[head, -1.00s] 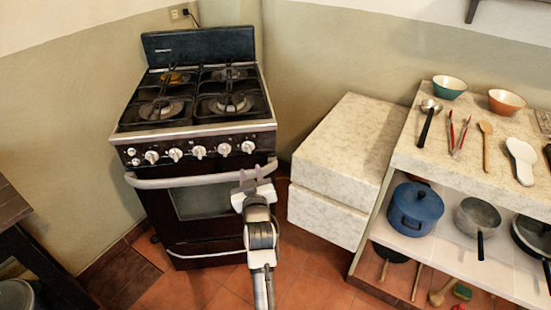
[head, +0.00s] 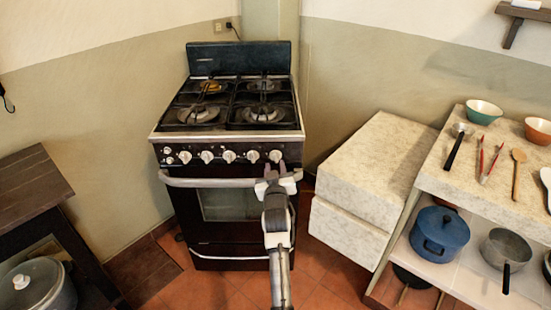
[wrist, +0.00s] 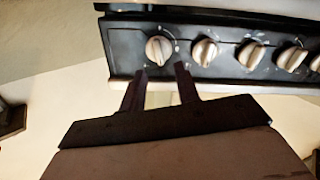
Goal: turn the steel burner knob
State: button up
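The stove's black front panel (head: 190,157) carries a row of silver, steel-looking knobs. The rightmost knob (head: 276,156) in the head view is just above my gripper (head: 275,169). In the wrist view, that appears to be the leftmost knob (wrist: 159,49), with a light pointer ridge. My gripper (wrist: 162,71) is open there, its two dark fingers apart and pointing at the knob. The fingertips show just below the knob, one toward each side, with nothing between them. I cannot tell whether they touch it.
The oven handle bar (head: 200,182) runs just below the panel, close to my gripper. Stone-topped drawers (head: 370,165) stand right of the stove, beside a shelf unit with a blue pot (head: 440,232). A dark wooden table (head: 30,185) stands at left. Floor is clear before the stove.

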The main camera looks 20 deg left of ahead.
aim_at(275, 157)
jog(key=shift+x, duration=2.25)
